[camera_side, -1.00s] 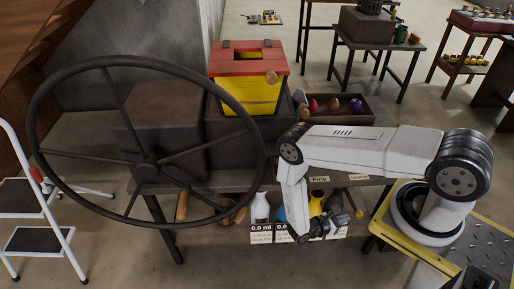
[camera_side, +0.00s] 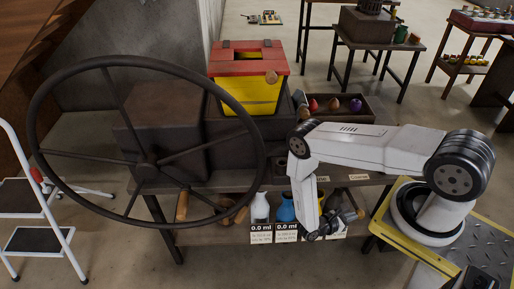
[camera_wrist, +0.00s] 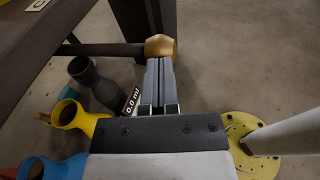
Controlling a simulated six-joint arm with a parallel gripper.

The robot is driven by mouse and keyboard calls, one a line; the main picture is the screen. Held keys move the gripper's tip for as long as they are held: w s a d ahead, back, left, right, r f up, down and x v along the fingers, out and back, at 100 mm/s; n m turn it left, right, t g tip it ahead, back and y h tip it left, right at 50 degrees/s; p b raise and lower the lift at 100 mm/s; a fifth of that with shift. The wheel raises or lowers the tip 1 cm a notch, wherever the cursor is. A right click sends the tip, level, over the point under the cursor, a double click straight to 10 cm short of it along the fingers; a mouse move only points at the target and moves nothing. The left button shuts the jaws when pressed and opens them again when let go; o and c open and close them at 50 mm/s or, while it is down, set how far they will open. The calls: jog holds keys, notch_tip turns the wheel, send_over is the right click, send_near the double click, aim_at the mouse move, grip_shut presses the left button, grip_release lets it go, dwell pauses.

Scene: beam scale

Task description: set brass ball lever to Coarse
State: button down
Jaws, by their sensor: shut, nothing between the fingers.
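The brass ball (camera_wrist: 160,46) sits on the end of a dark lever rod (camera_wrist: 105,49) in the wrist view. It also shows in the side view (camera_side: 360,214), below the bench's front edge and to the right. My gripper (camera_wrist: 160,62) is shut and empty. Its fingertips are right at the ball's near side; I cannot tell whether they touch it. In the side view my gripper (camera_side: 345,220) points right, toward the ball. The Coarse label (camera_side: 358,177) is on the bench edge above the ball.
A yellow bottle (camera_wrist: 78,118), a dark bottle (camera_wrist: 92,82) and a blue bottle (camera_wrist: 50,168) stand close to the left of my gripper. The bench edge (camera_wrist: 55,45) is at upper left. A large handwheel (camera_side: 148,165) stands left.

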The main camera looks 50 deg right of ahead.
jog(key=s+d, duration=0.4)
jog(key=d, duration=0.1)
jog(key=shift+s+d, duration=0.15)
dwell(0.4)
jog(key=shift+a, duration=0.25)
jog(key=s+a+v, duration=0.1)
jog(key=s+v, duration=0.1)
jog(key=v, duration=1.1)
jog(key=shift+w+a, duration=0.2)
jog(key=shift+a, duration=0.05)
dwell(0.4)
jog(key=shift+r, duration=0.1)
